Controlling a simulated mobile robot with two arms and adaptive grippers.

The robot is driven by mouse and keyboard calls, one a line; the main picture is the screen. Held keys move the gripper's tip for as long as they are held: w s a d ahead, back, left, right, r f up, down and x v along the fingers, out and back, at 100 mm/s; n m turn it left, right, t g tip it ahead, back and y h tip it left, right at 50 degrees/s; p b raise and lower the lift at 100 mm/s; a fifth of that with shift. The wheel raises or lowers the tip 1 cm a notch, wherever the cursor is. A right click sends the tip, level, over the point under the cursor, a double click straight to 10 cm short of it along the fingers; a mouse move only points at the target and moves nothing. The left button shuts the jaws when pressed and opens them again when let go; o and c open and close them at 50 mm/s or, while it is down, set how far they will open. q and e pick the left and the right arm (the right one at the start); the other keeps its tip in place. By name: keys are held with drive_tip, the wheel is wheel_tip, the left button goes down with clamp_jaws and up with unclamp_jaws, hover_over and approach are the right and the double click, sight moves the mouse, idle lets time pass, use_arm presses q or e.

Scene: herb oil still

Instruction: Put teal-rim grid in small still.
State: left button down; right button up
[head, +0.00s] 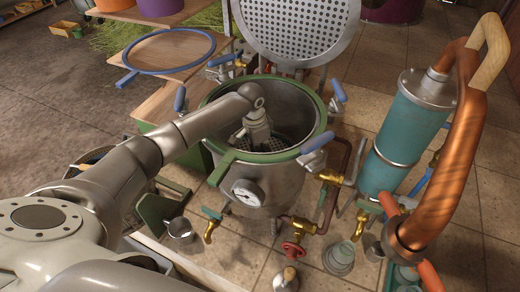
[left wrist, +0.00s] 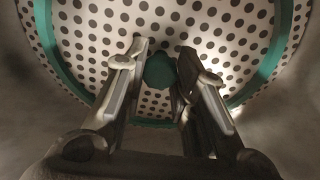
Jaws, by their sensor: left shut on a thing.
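The small still (head: 265,185) is a steel pot with a green rim and a dial on its front, open at the top. My left arm reaches over its rim from the left, and my left gripper (head: 257,132) is down inside the pot. The teal-rim grid (left wrist: 100,40) is a pale disc with dark holes. Its teal rim and central teal knob (left wrist: 160,70) show in the left wrist view. My left gripper (left wrist: 161,62) is shut on the knob. In the head view the grid (head: 284,143) lies low in the pot, partly hidden by my gripper. I cannot tell whether it rests on a support.
A large perforated disc (head: 300,30) stands upright behind the pot. Blue-handled clamps (head: 314,137) surround the rim. A teal condenser (head: 405,130) with a copper pipe (head: 455,150) stands right. A blue ring (head: 170,70) lies on a wooden surface at back left.

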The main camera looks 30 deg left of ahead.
use_arm(q)
drive_tip(key=c, duration=1.2)
unclamp_jaws()
drive_tip(key=shift+f, duration=0.1)
drive_tip(key=r, duration=0.4)
drive_tip(key=r+b, duration=0.1)
drive_tip(key=r, duration=0.3)
drive_tip(key=s+a+r, duration=0.1)
drive_tip(key=r, duration=0.3)
drive_tip(key=shift+r+b, duration=0.15)
drive_tip(key=shift+b, duration=0.2)
